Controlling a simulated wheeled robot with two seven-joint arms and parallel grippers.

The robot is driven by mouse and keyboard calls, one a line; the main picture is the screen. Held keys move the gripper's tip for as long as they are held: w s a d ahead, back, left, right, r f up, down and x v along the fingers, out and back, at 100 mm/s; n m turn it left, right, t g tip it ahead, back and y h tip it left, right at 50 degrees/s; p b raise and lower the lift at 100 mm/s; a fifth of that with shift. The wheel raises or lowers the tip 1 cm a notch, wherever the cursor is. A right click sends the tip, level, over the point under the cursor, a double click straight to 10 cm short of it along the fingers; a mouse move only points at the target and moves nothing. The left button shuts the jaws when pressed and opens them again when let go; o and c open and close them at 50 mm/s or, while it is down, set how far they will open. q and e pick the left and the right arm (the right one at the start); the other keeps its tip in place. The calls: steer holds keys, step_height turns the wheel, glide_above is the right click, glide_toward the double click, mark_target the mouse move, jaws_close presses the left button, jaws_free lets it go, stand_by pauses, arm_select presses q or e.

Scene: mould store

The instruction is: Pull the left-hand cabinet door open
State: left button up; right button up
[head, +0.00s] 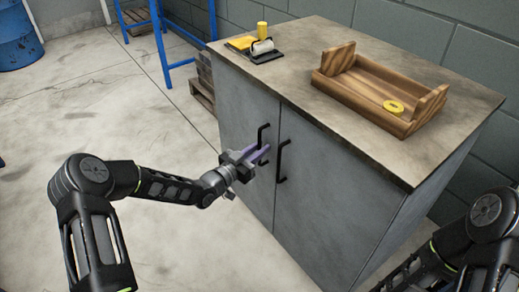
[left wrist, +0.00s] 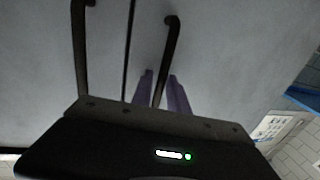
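The left-hand cabinet door (head: 240,123) is grey and looks shut, flush with the right-hand door (head: 318,187). It has a black bar handle, the left handle (head: 261,131); it also shows in the left wrist view (left wrist: 172,42). My left gripper (head: 260,153) is at this handle. In the left wrist view its purple fingers (left wrist: 160,88) stand apart, one on each side of the bar, with slim gaps visible beside it. The right-hand door's handle (head: 282,160) is close beside, outside the fingers. My right gripper is out of view; only part of its arm shows at lower right.
The cabinet top (head: 290,75) carries a wooden tray (head: 365,98) with a yellow ring (head: 393,106), a black-handled float (head: 264,52) and a yellow cylinder (head: 262,29). A blue rack (head: 166,55) and a pallet (head: 203,80) stand behind to the left. Floor before the left door is clear except for my arm.

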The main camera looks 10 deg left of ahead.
arm_select(q)
steer(key=shift+c, duration=0.3)
jaws_close()
stand_by(1.0)
